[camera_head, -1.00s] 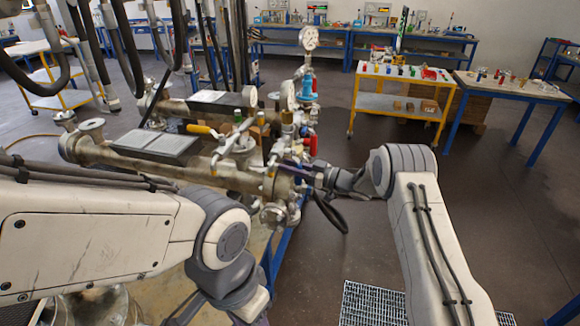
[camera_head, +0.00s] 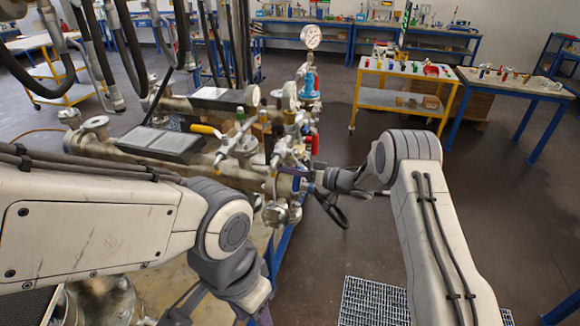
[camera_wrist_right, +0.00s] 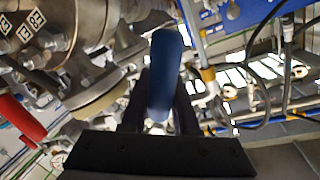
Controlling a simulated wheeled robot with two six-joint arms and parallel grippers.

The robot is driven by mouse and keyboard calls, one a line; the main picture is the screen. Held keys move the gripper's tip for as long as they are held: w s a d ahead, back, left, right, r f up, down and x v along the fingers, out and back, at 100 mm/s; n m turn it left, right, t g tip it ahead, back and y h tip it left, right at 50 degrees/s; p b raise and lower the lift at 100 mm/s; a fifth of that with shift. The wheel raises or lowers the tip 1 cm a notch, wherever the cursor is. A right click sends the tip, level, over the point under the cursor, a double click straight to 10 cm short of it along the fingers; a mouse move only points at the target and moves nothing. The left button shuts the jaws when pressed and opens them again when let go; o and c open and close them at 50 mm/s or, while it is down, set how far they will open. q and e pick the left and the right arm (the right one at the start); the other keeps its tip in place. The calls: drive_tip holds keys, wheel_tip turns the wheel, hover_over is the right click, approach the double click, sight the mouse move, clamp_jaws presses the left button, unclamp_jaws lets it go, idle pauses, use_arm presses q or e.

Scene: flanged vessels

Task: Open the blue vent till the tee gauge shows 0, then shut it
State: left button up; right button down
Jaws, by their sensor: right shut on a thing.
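The blue vent handle (camera_wrist_right: 166,75) stands between the dark fingers of my right gripper (camera_wrist_right: 160,98) in the right wrist view, and the gripper is shut on it. In the head view my right gripper (camera_head: 298,176) reaches in from the right to the near end of the flanged vessel, where fittings crowd around it. The blue handle cannot be made out there. A round white gauge (camera_head: 311,37) stands upright above a blue fitting behind the vessel end. Its reading is too small to tell, and I cannot tell whether it is the tee gauge. My left gripper is below the picture.
A red handle (camera_wrist_right: 20,118) and a flange are left of the blue handle in the wrist view. A yellow handle (camera_head: 205,130) lies above the vessels. A yellow cart (camera_head: 398,101) and a blue-legged table (camera_head: 515,84) stand at the back right.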

drive_tip(key=shift+s+r+m, duration=0.1)
drive_tip(key=shift+s+m, duration=0.05)
drive_tip(key=shift+m, duration=0.25)
drive_tip(key=c, duration=0.9)
unclamp_jaws()
drive_tip(key=shift+c, duration=0.2)
drive_tip(key=b+v, duration=0.3)
drive_tip(key=v, duration=0.7)
drive_tip(key=shift+d, duration=0.2)
drive_tip(key=shift+s, duration=0.15)
drive_tip(key=shift+c, duration=0.3)
